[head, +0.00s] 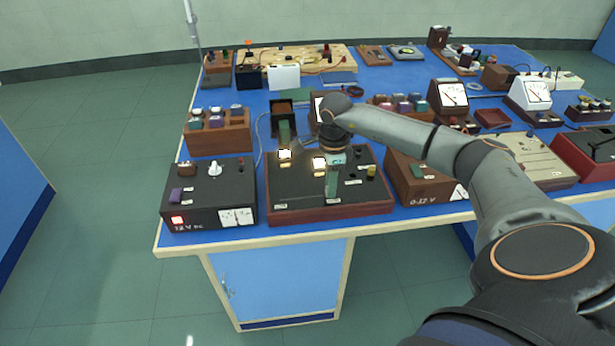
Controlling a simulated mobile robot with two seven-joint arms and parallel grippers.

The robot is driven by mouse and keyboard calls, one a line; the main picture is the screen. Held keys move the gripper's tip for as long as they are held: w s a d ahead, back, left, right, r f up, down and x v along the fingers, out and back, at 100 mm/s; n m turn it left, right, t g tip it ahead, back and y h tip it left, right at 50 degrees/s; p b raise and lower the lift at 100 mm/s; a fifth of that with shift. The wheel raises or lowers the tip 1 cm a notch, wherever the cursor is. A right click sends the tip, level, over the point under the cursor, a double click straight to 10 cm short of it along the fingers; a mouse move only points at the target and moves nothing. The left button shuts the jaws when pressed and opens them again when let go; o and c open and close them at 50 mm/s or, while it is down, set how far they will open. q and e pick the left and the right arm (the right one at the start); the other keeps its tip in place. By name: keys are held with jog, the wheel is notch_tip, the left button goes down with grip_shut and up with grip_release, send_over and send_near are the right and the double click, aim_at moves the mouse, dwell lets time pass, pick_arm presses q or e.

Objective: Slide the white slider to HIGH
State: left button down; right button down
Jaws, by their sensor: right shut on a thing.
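My right gripper (333,172) hangs from above over the black panel (291,198) with a reddish wooden frame, in the middle of the bench's front. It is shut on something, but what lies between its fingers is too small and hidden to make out. A grey-green upright piece (331,187) shows just below the wrist. I cannot make out a white slider on this panel; the gripper may cover it. A white upright knob (214,168) stands on the black 12 V DC box (205,193) to the left, clear of the gripper. My left gripper is out of view.
Two lit squares (285,154) glow on the panel, left of the gripper. Dark knobs and a yellow-topped post (371,172) stand to its right. A brown 0-12 V box (418,185) is close on the right, under my forearm. A wooden rack (219,140) stands behind left.

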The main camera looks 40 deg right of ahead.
jog(key=shift+s+d, duration=0.25)
jog(key=shift+d, duration=0.3)
jog(key=c, duration=0.7)
grip_release()
jog(key=shift+r, duration=0.1)
notch_tip(320, 180, up, 12)
jog(key=shift+r+b, duration=0.2)
jog(key=shift+b, duration=0.1)
jog(key=shift+a+f, duration=0.1)
jog(key=shift+a, duration=0.1)
